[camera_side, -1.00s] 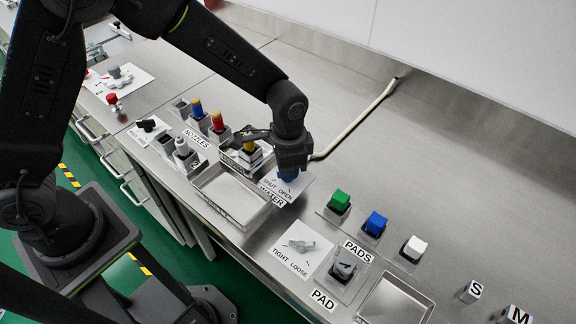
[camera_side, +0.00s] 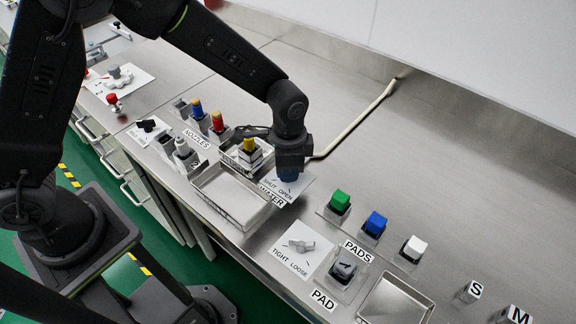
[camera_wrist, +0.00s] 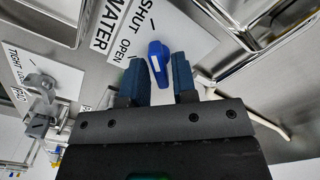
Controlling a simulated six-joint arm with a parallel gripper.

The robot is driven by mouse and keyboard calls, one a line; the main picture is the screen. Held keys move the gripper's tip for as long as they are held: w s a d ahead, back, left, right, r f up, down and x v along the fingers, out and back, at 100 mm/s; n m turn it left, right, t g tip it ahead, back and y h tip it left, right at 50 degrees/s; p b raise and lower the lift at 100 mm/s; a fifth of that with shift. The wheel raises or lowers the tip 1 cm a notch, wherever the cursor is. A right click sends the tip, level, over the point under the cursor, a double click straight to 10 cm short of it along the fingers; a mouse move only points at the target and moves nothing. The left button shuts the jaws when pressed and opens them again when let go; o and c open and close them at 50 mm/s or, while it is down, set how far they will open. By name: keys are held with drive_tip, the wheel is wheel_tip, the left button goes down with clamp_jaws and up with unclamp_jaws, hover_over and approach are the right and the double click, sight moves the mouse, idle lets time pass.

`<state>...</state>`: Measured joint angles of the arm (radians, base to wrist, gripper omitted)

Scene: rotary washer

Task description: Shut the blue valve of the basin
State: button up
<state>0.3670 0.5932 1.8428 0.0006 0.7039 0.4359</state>
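The blue valve (camera_wrist: 158,60) has an elongated handle with a white mark and sits on a white plate (camera_wrist: 180,25) lettered SHUT and OPEN. In the side view its blue (camera_side: 289,178) barely shows under my gripper. My gripper (camera_wrist: 160,78) is open, with one finger on each side of the handle's near end. I see no clear contact between fingers and handle. In the side view my gripper (camera_side: 291,170) points down over the plate. The metal basin (camera_side: 232,195) is just left of the plate. The valve's base is hidden.
The TIGHT LOOSE plate (camera_side: 289,248) and green, blue and white pads (camera_side: 340,201) are to the right. A pale hose (camera_side: 360,115) runs behind. The bench top at the back right is clear.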

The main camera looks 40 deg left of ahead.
drive_tip(key=shift+o, duration=1)
wheel_tip(320, 180, up, 14)
drive_tip(key=shift+f, duration=0.1)
drive_tip(key=s+a+r+n+t, duration=0.3)
drive_tip(key=s+a+r+n, duration=0.1)
drive_tip(key=s+a+r, duration=0.45)
drive_tip(key=s+a+n+t, duration=0.2)
drive_tip(key=s+a+n, duration=0.3)
drive_tip(key=s, duration=0.4)
drive_tip(key=shift+s+a+f+t, duration=0.15)
drive_tip(key=shift+s+a+t, duration=0.2)
drive_tip(key=shift+a, duration=0.5)
